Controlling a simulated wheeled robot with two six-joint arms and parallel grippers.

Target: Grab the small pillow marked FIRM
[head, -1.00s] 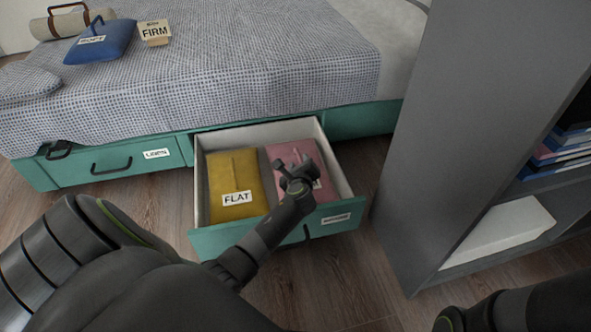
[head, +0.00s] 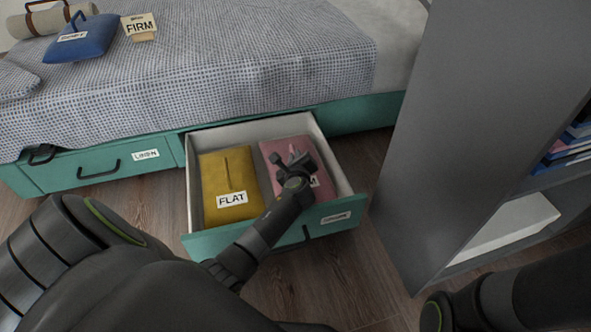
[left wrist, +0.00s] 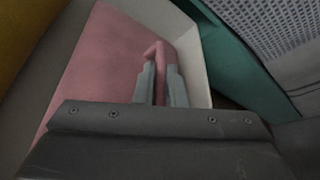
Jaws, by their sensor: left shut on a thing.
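A pink pillow (head: 276,149) lies in the right half of the open teal drawer (head: 195,245). Its white label is mostly covered by my gripper; only a final M can be read. My left gripper (head: 290,160) is over this pillow. In the left wrist view the gripper (left wrist: 160,85) is shut on a pink loop (left wrist: 160,52) standing up from the pink pillow (left wrist: 110,60). The pillow still lies in the drawer. My right arm enters at the lower right, with its gripper out of view.
A yellow pillow (head: 226,173) labelled FLAT lies beside it in the drawer. On the bed (head: 260,60) are a FIRM sign (head: 140,25), a blue pillow (head: 85,40) and a beige roll (head: 45,20). A grey shelf unit (head: 460,120) stands close at the right.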

